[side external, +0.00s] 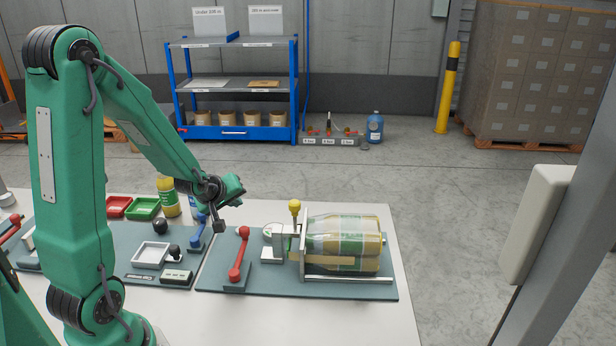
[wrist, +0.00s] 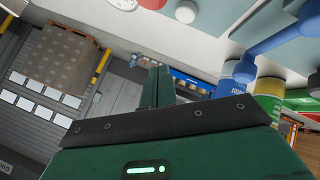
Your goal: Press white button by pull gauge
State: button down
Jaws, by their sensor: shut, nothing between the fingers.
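A small round dial (side external: 268,232), possibly the pull gauge, sits on the right-hand plate beside a yellow knob (side external: 294,206). I cannot pick out a white button for sure in the side view. In the wrist view a white round cap (wrist: 186,11) shows at the top edge near a red part; I cannot tell whether it is the button.
A red lever (side external: 240,256) stands left of the dial. A blue lever (side external: 196,238), white tray (side external: 151,254) and black knobs are on the left plate. Bottles and red and green trays stand behind.

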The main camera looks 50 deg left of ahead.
jog(key=shift+f, duration=2.9)
jog(key=shift+f, duration=0.15)
jog(key=shift+f, duration=0.25)
jog(key=shift+f, duration=0.5)
dwell(1.1)
jog(key=shift+r, duration=0.9)
jog(key=shift+r, duration=2.5)
jog(key=shift+d, duration=0.1)
